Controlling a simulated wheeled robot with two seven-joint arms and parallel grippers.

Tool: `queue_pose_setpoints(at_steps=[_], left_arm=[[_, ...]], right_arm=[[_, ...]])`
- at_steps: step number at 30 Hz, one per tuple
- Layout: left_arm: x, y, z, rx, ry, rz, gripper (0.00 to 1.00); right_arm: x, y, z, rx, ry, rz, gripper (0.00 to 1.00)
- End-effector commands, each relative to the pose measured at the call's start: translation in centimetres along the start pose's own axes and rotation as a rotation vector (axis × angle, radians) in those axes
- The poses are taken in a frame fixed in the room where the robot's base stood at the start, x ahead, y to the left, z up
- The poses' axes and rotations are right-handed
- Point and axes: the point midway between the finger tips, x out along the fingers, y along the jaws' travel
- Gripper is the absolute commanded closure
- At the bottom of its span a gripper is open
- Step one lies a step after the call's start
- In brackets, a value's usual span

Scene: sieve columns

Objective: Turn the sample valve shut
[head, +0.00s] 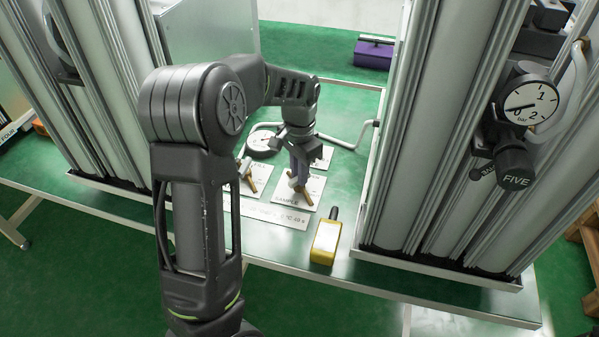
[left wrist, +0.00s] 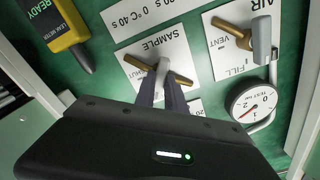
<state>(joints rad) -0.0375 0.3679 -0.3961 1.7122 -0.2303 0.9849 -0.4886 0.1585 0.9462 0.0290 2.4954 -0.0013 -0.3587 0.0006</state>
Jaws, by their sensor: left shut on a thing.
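The sample valve (left wrist: 178,78) has a brass bar handle on a white plate marked SAMPLE (left wrist: 160,48). In the left wrist view the bar lies slanted across the plate, one end near a partly covered SHUT mark. My left gripper (left wrist: 163,88) is shut on the middle of this handle from above. In the head view my left gripper (head: 297,182) points down at the plate, and the brass end of the sample valve (head: 304,195) shows beside the fingertips. The gripper hides part of the plate. My right gripper is in neither view.
The fill valve (head: 250,184) stands close to the left. A round test gauge (head: 262,140) sits behind, with a bent pipe. A yellow leak meter (head: 326,243) lies in front to the right. Tall metal columns (head: 420,130) flank the green bench on both sides.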

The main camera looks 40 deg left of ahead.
Motion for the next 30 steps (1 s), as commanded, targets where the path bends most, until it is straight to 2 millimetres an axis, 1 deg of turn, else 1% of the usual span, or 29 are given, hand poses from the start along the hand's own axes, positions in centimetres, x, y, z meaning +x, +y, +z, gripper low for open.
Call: queue_pose_setpoints(at_steps=[21,30], left_arm=[[0.0,-0.04,0.08,0.674,-0.002,0.001,1.0],[0.03,-0.04,0.09,0.883,-0.002,0.001,1.0]], right_arm=[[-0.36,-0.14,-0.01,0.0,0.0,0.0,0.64],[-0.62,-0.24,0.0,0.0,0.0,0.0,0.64]])
